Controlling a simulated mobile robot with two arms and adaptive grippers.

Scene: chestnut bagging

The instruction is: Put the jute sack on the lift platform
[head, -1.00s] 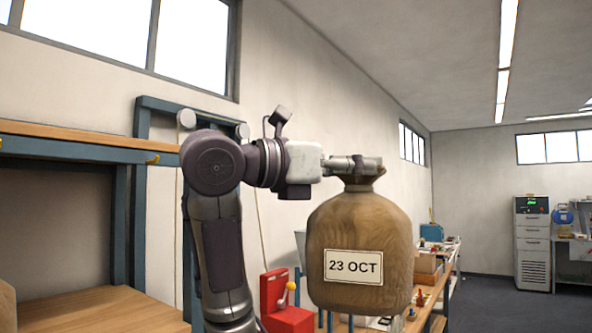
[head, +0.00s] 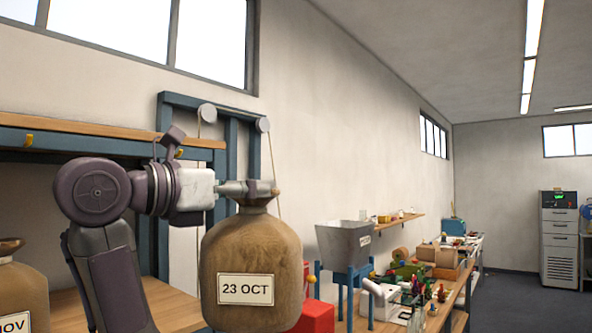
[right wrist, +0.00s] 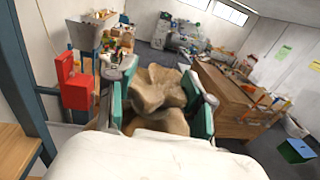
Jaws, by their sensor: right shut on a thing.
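The jute sack (head: 250,252), brown with a "23 OCT" label, hangs upright from my right gripper (head: 262,189), which is shut on its gathered neck. In the right wrist view, the sack's neck (right wrist: 158,90) sits between the two teal-padded fingers (right wrist: 160,100). A blue frame with pulleys and ropes (head: 165,130) stands behind the arm, with a wooden surface (head: 172,303) below it. I cannot tell for sure whether this surface is the lift platform. My left gripper is in neither view.
Another sack (head: 22,290), its label ending "NOV", stands at the lower left. A red box (head: 316,318) is close to the right of the held sack. A grey hopper (head: 342,245) and a cluttered bench (head: 455,290) lie further right. A wooden shelf (head: 60,133) runs above left.

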